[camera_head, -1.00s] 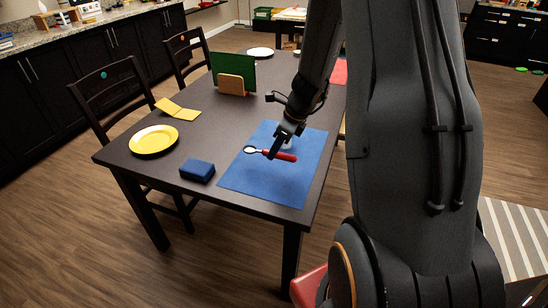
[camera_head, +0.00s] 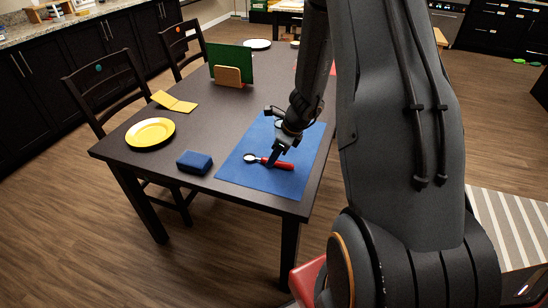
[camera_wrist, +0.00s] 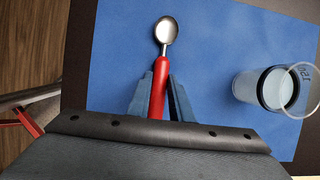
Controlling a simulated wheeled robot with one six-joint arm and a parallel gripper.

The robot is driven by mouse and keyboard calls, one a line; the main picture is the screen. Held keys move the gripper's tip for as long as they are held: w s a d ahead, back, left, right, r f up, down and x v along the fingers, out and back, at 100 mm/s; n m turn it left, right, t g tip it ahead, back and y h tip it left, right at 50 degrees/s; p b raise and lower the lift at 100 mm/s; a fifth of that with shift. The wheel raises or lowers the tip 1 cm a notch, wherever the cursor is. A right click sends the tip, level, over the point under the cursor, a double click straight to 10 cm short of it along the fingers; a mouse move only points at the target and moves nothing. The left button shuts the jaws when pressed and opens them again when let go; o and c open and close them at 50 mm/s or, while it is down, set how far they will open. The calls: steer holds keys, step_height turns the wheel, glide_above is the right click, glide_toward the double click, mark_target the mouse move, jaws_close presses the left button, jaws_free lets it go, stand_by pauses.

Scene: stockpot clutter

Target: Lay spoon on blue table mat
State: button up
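The spoon (camera_head: 280,164) has a red handle and a round metal bowl. In the wrist view its bowl (camera_wrist: 166,29) points away from my gripper. The blue table mat (camera_head: 247,178) lies flat at the near right end of the dark table, and the spoon is over it, at or very near its surface. My gripper (camera_wrist: 160,77) points down over the mat, its two fingers close against both sides of the red handle (camera_wrist: 158,90). In the head view my gripper hides part of the mat. Whether the spoon touches the mat is hard to tell.
A clear glass (camera_wrist: 265,88) stands on the mat to the right of the spoon in the wrist view. A dark blue block (camera_head: 194,162) and a yellow plate (camera_head: 151,133) are left of the mat. A green board in a wooden holder (camera_head: 229,76) stands behind.

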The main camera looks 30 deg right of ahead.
steer(key=o, duration=0.4)
steer(key=shift+r, duration=0.2)
steer(key=v, duration=1.2)
steer(key=s+a+r+n+h, duration=0.1)
steer(key=s+a+n, duration=0.3)
steer(key=n, duration=0.5)
steer(key=s+a+r+n+g+h, duration=0.1)
steer(key=s+a+r+n, duration=0.1)
steer(key=s+a+n, duration=0.3)
steer(key=s+a+r+n+g+h, duration=0.1)
steer(key=s+a+n, duration=0.4)
steer(key=n, duration=0.8)
steer(key=shift+s+a+r, duration=0.1)
steer(key=shift+s+r, duration=0.2)
steer(key=shift+s, duration=0.3)
steer(key=shift+s+a+r, duration=0.15)
steer(key=shift+s+r, duration=0.15)
steer(key=shift+s, duration=0.3)
